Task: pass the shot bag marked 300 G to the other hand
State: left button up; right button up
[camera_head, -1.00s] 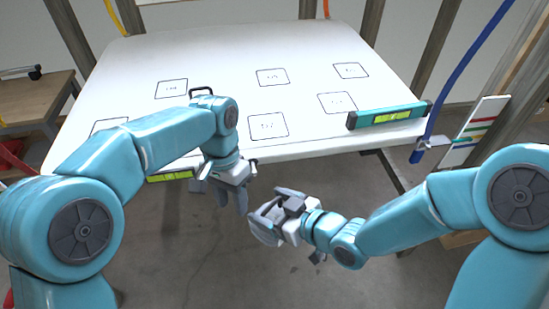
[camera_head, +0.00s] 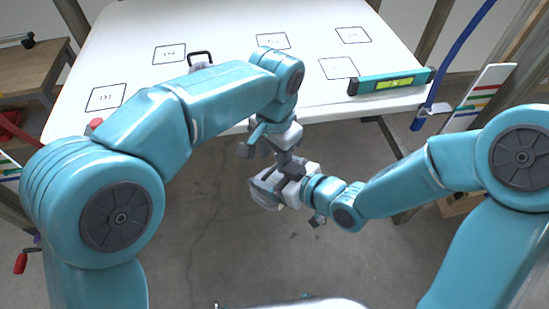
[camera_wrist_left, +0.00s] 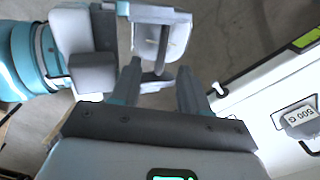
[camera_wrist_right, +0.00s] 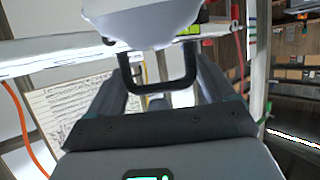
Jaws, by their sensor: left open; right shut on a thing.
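My right gripper (camera_head: 296,182) is shut on the black handle (camera_wrist_right: 160,88) of a pale grey shot bag (camera_head: 264,188), off the table's near edge. The bag shows large in the right wrist view (camera_wrist_right: 140,22); its mark is not readable. My left gripper (camera_head: 272,147) is open just above the right gripper. In the left wrist view, its two fingers (camera_wrist_left: 160,72) point at the bag (camera_wrist_left: 152,45), with part of the handle near their tips. Whether they touch it I cannot tell.
The white table (camera_head: 235,85) has several outlined squares. A bag marked 500 G (camera_wrist_left: 300,115) rests on it, and its handle shows behind my left arm. A blue hose (camera_head: 455,65) hangs at right.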

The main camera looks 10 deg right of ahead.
pick_arm(q)
jog(key=shift+f, duration=1.3)
jog(key=shift+a, duration=0.1)
grip_shut()
pick_arm(e)
jog(key=shift+a, duration=0.1)
jog(key=o, duration=0.9)
jog(key=shift+r, duration=0.1)
